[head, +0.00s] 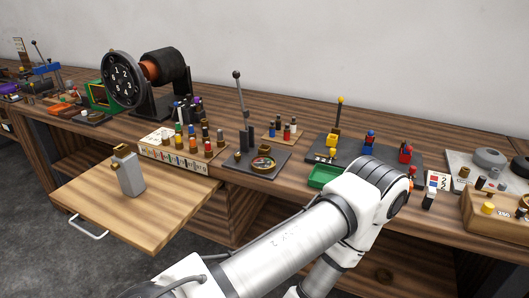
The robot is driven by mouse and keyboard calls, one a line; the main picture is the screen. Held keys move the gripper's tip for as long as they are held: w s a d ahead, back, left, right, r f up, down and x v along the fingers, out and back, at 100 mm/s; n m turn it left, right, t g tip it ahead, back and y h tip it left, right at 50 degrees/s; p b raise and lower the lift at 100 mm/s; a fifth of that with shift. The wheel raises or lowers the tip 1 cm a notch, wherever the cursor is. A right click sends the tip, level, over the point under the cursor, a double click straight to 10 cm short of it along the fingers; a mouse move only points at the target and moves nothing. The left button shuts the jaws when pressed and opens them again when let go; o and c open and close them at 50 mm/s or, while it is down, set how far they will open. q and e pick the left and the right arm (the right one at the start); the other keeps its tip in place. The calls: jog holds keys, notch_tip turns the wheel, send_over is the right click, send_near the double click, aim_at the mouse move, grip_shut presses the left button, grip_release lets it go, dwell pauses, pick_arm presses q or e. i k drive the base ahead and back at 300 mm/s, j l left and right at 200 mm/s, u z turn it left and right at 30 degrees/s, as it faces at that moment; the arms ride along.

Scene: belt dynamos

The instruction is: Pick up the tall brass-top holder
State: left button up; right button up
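A tall grey block-shaped holder with a brass top (130,175) stands upright on the pulled-out wooden board at the left. A small brass knob shows on its upper left side. Nothing touches it. One white arm of mine crosses the lower middle and bends at the bench's front edge, well to the right of the holder. Neither gripper shows in the head view.
The pull-out board (190,195) has a white handle (88,228) and free room around the holder. Behind it stand a rack of coloured pegs (172,150), a black dial machine (124,78) and a lever on a dark plate (243,120). A green tray (322,177) lies near my arm.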

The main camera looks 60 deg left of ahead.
aim_at(130, 174)
jog(key=u, duration=2.75)
